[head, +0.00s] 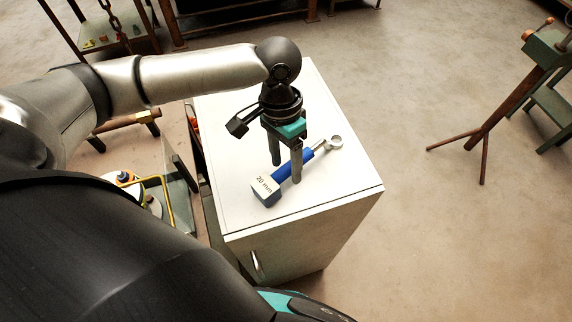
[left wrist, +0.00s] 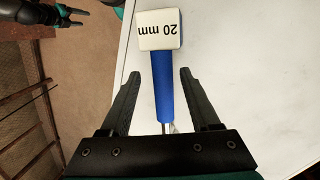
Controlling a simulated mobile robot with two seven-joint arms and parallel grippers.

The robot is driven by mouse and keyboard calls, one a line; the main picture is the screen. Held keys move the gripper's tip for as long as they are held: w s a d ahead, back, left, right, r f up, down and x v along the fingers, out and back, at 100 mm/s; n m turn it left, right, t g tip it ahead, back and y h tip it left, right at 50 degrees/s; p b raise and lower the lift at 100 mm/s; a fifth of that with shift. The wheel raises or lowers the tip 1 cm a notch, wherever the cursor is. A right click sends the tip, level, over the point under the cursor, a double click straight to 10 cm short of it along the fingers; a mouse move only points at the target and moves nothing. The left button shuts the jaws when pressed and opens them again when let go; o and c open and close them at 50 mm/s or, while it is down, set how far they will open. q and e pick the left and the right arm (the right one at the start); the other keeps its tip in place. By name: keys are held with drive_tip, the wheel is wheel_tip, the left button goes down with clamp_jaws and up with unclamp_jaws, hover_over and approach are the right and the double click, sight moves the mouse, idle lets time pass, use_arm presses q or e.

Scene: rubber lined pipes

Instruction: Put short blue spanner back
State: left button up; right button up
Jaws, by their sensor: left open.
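The short blue spanner has a blue handle (head: 293,165), a silver ring end, and a block end marked "20 mm" (head: 265,189). It lies on the white top of a cabinet (head: 343,187). My left gripper (head: 286,171) points down over the spanner, open, with its fingers on either side of the blue handle. In the left wrist view the handle (left wrist: 163,85) runs between the two open fingers (left wrist: 158,82), apart from both, with the "20 mm" block (left wrist: 158,30) beyond the fingertips. The ring end is hidden there by the gripper body.
The cabinet top is otherwise clear. Left of the cabinet is a lower surface with a yellow-framed item (head: 157,190). A green stand with brown legs (head: 520,95) is at the right. The floor (head: 440,230) between is free.

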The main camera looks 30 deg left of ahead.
use_arm(q)
drive_tip(key=v, duration=1)
drive_tip(key=shift+r+p, duration=0.3)
drive_tip(key=shift+r, duration=0.05)
